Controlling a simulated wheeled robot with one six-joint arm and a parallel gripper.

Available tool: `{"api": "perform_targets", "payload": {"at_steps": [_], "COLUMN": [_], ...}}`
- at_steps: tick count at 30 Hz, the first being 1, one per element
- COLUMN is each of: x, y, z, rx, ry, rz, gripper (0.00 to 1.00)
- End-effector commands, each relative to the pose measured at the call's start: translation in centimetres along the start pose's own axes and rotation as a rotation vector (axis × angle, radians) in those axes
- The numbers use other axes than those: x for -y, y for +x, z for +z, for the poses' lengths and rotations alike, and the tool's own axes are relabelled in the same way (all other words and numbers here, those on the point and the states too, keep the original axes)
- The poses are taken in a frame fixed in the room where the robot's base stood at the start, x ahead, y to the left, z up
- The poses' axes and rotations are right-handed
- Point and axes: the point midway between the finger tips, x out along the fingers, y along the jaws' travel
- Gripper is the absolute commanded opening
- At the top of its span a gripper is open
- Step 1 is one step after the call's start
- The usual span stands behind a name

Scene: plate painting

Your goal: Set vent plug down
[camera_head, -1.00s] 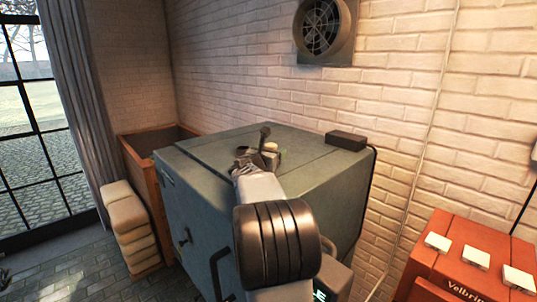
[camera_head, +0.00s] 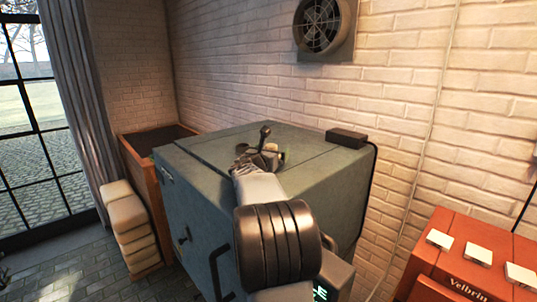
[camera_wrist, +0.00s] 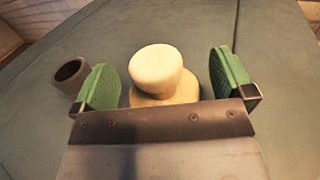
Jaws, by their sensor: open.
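The vent plug (camera_wrist: 156,70) is cream, with a rounded knob on a wider base. In the wrist view it stands upright on the grey-green kiln lid (camera_wrist: 190,25), and its lower front is hidden by my gripper's body. My gripper (camera_wrist: 167,80) is open, with one green pad on each side of the plug and a visible gap on both sides. A short dark round collar with an open top (camera_wrist: 72,72) stands on the lid just left of the left pad. In the head view my wrist hides much of this spot.
A brick wall (camera_head: 420,80) with a fan (camera_head: 322,25) rises behind. An orange machine (camera_head: 455,260) stands right; stacked sacks (camera_head: 128,225) stand left.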

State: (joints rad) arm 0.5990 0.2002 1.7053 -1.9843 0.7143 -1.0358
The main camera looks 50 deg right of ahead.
Motion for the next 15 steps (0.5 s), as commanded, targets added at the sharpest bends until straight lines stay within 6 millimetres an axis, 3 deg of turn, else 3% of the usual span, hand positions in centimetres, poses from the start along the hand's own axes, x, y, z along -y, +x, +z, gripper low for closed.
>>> {"api": "perform_targets", "payload": {"at_steps": [9,15], "x": [-0.1,-0.1], "y": [-0.3,-4.7], "z": [1.3,0.7], "rx": [-0.004,0.0], "ry": [-0.001,0.002], "rz": [0.001,0.003], "gripper": [1.0,1.0]}}
